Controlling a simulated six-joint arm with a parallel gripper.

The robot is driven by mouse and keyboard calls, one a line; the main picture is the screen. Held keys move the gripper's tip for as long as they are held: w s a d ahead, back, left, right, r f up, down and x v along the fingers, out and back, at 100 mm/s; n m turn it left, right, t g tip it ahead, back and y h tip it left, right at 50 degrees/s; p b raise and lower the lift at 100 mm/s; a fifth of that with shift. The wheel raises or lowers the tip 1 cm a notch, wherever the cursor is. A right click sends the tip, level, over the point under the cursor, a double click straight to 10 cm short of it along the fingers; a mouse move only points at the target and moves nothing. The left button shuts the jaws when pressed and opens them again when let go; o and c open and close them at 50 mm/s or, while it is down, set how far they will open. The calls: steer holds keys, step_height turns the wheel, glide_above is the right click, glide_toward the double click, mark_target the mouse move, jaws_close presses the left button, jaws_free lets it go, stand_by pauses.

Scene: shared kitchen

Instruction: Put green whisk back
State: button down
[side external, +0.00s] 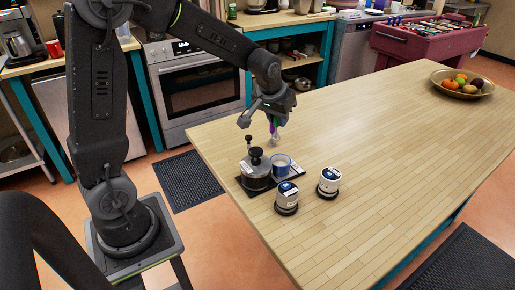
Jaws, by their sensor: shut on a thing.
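My gripper (273,116) is above the near-left part of the wooden table, pointing down. It is shut on the green whisk (277,122), of which only a small green part shows between the fingers. A small purple patch and a pale, thin end show just below the fingers. The whisk hangs roughly upright, over the back of a dark tray (284,177). Whether its lower end touches anything is too small to tell.
A fruit bowl (462,84) is far right. The table between is clear.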

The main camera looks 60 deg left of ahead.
steer(key=s+a+r+n+g+y, duration=0.1)
steer(key=s+a+r+n, duration=0.1)
steer(key=s+a, duration=0.55)
steer(key=s+a+r+n, duration=0.2)
steer(key=s+a, duration=0.2)
steer(key=a, duration=0.7)
steer(key=shift+n, duration=0.3)
steer(key=shift+w+d+f, duration=1.2)
steer(key=shift+w+f, duration=0.3)
steer(key=shift+f, duration=0.25)
steer(key=shift+w+d+f, duration=1.15)
steer(key=shift+w+f, duration=0.35)
steer(key=shift+f, duration=0.3)
steer(key=shift+w+d+f, duration=1.2)
steer(key=shift+w+f, duration=0.3)
steer(key=shift+f, duration=0.25)
steer(key=shift+f, duration=0.15)
steer(key=c, duration=1)
jaws_free()
